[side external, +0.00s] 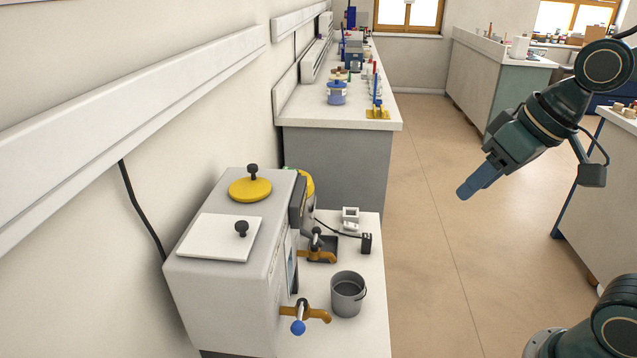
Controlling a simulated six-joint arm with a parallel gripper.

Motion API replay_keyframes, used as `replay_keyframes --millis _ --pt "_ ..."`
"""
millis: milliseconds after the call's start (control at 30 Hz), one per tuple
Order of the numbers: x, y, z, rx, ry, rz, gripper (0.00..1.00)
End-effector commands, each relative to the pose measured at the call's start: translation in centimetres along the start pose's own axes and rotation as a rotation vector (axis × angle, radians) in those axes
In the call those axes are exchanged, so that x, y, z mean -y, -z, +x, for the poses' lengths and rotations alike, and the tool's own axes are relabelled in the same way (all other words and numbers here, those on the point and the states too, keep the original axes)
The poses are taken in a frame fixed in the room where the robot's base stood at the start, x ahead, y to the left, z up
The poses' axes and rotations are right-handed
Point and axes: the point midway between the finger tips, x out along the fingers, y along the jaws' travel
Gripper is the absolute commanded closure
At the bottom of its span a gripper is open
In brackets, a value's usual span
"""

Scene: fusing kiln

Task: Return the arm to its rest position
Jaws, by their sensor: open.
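My gripper (479,180) is at the right of the side external view, up in the air over the floor. It points down and to the left, clear of the kiln and the bench. Nothing shows held in it. The fingers overlap from this angle, so the gap between them is hidden.
A grey kiln-like box (222,293) with a white lid (212,240) and a yellow lid (246,191) stands on the left bench (365,335). A grey bucket (347,298) stands beside it. A counter (607,200) is at the right. The floor (430,270) between is clear.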

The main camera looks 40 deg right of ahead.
Motion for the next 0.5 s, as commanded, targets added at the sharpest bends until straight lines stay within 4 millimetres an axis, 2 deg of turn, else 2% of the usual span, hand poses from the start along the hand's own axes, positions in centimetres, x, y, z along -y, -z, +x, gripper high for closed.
replay_keyframes --millis 100,200,300,500 --pt "-0.5 -2.4 -0.9 -0.015 -0.029 -0.026 0.55" --pt "-0.9 -3.9 -1.4 -0.021 -0.048 -0.042 0.55" --pt "-1.3 -5.0 -1.6 -0.024 -0.061 -0.052 0.55" --pt "-1.6 -5.9 -1.7 -0.025 -0.072 -0.059 0.55"
